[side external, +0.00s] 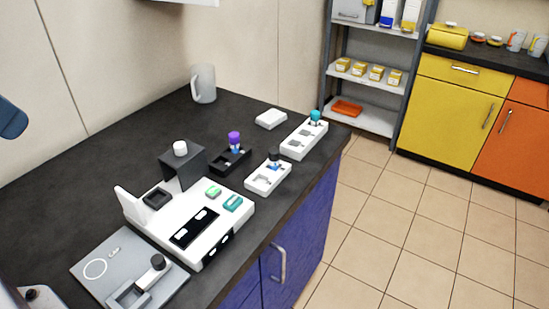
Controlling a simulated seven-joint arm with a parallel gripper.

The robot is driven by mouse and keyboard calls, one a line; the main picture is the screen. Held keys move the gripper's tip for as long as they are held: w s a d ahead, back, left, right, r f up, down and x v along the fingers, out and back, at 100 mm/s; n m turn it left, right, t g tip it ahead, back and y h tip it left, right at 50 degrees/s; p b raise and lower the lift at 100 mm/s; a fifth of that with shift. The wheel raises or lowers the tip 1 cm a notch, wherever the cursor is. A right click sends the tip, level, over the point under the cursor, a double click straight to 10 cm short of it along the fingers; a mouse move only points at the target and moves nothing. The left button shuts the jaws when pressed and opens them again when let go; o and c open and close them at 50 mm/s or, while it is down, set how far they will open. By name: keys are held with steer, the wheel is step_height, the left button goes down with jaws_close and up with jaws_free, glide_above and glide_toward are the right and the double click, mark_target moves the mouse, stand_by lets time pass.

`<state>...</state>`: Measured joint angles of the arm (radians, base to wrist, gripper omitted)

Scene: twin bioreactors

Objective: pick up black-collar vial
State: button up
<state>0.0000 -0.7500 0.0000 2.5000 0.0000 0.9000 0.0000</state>
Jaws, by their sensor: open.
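A small vial with a black top (274,156) and a bluish body stands upright in a short white rack (256,186) near the front edge of the dark counter. It is the vial that best fits the black collar, though the collar itself is too small to make out. Its lower part is hidden in the rack. My gripper is not in view; only a blue-grey piece of what may be my arm shows at the left edge, well away from the vial.
A purple-capped vial (234,138) stands in a black rack (226,166) behind-left. A teal-capped vial (315,116) stands in a longer white rack (293,151).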

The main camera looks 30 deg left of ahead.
steer(key=shift+o, duration=0.4)
steer(key=shift+o, duration=1.2)
